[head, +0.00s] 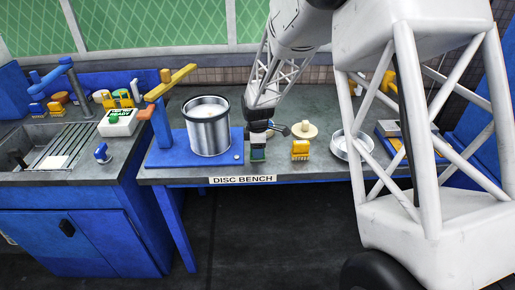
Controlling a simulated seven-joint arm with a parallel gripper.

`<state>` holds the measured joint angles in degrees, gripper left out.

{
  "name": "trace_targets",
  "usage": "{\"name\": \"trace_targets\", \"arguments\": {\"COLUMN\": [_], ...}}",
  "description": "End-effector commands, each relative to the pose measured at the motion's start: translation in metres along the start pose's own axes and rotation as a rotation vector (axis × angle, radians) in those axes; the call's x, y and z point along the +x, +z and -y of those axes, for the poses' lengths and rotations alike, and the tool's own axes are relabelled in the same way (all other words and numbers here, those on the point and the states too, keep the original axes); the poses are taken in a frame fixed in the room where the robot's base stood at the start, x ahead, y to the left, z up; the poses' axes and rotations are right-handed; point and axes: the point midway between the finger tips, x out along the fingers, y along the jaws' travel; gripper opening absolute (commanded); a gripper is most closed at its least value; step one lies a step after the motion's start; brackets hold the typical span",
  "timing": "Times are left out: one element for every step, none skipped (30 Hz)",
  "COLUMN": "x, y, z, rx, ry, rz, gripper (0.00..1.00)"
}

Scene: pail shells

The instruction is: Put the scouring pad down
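My gripper (258,141) points down over the front part of the disc bench (215,174), right of the silver pail. A small green block (258,154), which looks like the scouring pad, is right at the fingertips. The gripper appears shut on it, though the fingers are small and dark here. The pad is close to the bench top near the front edge; I cannot tell whether it touches.
The sink (45,147) is far left.

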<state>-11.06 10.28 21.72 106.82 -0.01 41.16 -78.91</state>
Motion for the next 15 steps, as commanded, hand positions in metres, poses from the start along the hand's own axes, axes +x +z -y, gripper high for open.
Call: {"name": "trace_targets", "arguments": {"x": [0.0,0.0,0.0,0.0,0.0,0.0,0.0,0.0,-0.0004,-0.0008,-0.0013,-0.0025,-0.0036,-0.005,-0.0075], "y": [0.0,0.0,0.0,0.0001,0.0001,0.0001,0.0001,0.0001,0.0,0.0,0.0,0.0,0.0,0.0,0.0], "z": [0.0001,0.0001,0.0001,0.0001,0.0001,0.0001,0.0001,0.0001,0.0001,0.0001,0.0001,0.0001,0.0001,0.0001,0.0001], "rx": [0.0,0.0,0.0,0.0,0.0,0.0,0.0,0.0,0.0,0.0,0.0,0.0,0.0,0.0,0.0], "ry": [0.0,0.0,0.0,0.0,0.0,0.0,0.0,0.0,0.0,0.0,0.0,0.0,0.0,0.0,0.0], "rz": [0.0,0.0,0.0,0.0,0.0,0.0,0.0,0.0,0.0,0.0,0.0,0.0,0.0,0.0,0.0], "gripper": [0.53,0.53,0.53,0.53,0.53,0.53,0.53,0.53,0.53,0.53,0.53,0.53,0.53,0.53,0.53]}}
